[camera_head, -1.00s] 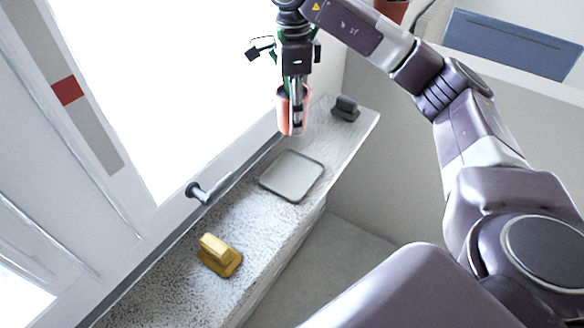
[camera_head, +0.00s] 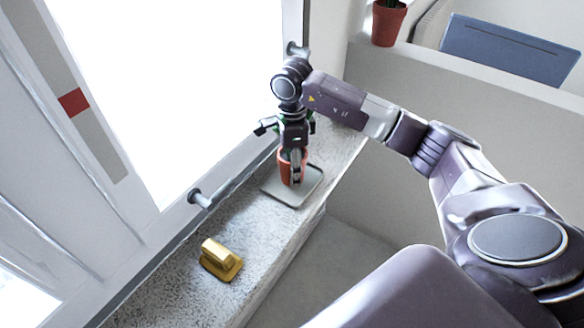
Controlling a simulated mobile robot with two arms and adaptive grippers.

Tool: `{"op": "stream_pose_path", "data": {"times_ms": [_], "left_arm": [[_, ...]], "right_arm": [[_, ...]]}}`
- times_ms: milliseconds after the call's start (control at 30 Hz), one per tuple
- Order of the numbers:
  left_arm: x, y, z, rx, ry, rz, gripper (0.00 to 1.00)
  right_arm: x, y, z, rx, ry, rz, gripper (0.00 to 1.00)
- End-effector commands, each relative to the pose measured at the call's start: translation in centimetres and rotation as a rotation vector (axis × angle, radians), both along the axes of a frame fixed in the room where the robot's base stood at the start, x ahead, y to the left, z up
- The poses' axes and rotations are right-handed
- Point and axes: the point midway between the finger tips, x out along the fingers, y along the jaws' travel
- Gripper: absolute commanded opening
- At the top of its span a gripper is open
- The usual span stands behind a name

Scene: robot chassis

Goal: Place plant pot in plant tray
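The terracotta plant pot (camera_head: 284,168) is upright at the grey plant tray (camera_head: 283,199), which lies on the speckled sill. Its base shows within the tray's outline; I cannot tell whether it touches or is just above. My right gripper (camera_head: 295,172) points down and is shut on the pot's side. The gripper and wrist hide much of the plant and part of the pot. Only bits of green leaf show beside the gripper. My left gripper is not in view.
A yellow block-like object (camera_head: 220,260) stands on the sill (camera_head: 190,290) nearer to me. A window handle (camera_head: 200,199) juts out at the left of the sill. Another potted plant (camera_head: 388,24) stands on a ledge at the back, near a blue panel (camera_head: 510,48).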

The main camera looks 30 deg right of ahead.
Motion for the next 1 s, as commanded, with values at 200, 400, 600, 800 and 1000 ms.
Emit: {"op": "stream_pose_path", "data": {"times_ms": [200,400,600,800,1000], "left_arm": [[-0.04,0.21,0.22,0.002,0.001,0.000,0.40],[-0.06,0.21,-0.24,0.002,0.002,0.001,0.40],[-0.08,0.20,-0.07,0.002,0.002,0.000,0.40],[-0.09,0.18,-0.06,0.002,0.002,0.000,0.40],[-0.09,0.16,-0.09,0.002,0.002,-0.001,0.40]], "right_arm": [[0.06,0.02,-0.67,0.001,-0.004,0.001,0.11],[0.06,0.01,-1.11,0.000,-0.002,0.001,0.11],[0.00,0.01,-1.01,0.000,-0.001,0.001,0.68],[0.00,0.01,-1.00,0.000,-0.001,0.001,0.68],[0.10,0.00,-0.25,0.000,-0.003,0.001,0.68]]}}
